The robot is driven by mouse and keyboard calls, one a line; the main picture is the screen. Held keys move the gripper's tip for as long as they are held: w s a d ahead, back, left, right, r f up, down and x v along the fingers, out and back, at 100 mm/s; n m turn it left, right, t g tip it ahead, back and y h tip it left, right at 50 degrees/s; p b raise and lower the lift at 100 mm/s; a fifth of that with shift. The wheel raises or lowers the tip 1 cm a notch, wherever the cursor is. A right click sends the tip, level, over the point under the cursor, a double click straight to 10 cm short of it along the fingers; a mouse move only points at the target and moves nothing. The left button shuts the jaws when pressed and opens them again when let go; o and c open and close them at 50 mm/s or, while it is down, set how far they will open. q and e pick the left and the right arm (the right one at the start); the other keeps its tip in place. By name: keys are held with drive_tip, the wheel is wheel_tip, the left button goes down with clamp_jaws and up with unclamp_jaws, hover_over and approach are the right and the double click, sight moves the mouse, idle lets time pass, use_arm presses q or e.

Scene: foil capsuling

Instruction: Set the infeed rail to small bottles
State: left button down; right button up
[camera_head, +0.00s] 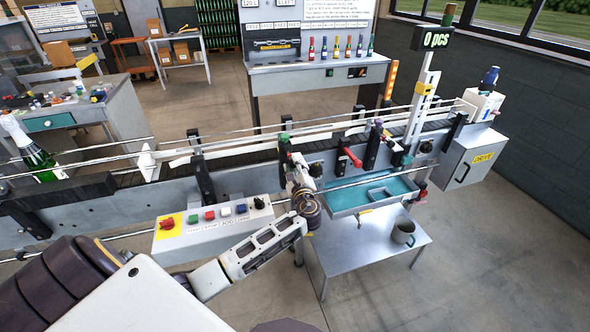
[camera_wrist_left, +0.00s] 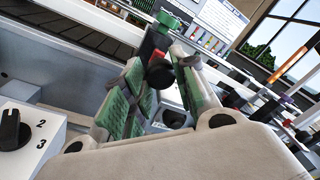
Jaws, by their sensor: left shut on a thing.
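My left gripper (camera_head: 298,172) is at the front of the conveyor, by a dark bracket post with a green knob (camera_head: 284,138) on top. In the left wrist view, its green-padded fingers (camera_wrist_left: 160,82) close around a black round knob (camera_wrist_left: 160,72). The green knob (camera_wrist_left: 167,20) shows beyond the fingertips. The guide rail (camera_head: 222,145) runs along the belt, with a white flared end (camera_head: 147,161) at the left. The fingers partly hide the knob and its bracket. My right gripper is in neither view.
A control box (camera_head: 213,222) with buttons and a rotary switch stands left of my gripper. A red handle (camera_head: 352,157), a teal tray (camera_head: 375,194) and a mug (camera_head: 404,232) are to the right. A green bottle (camera_head: 35,155) stands on the belt at far left.

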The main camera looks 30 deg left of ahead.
use_arm(q)
drive_tip(key=shift+w+a, duration=0.1)
drive_tip(key=shift+a, duration=0.1)
drive_tip(key=c, duration=1.1)
unclamp_jaws()
drive_tip(key=shift+d, duration=0.15)
drive_tip(key=v, duration=1.1)
drive_tip(key=shift+s+d, duration=0.15)
drive_tip(key=shift+s, duration=0.25)
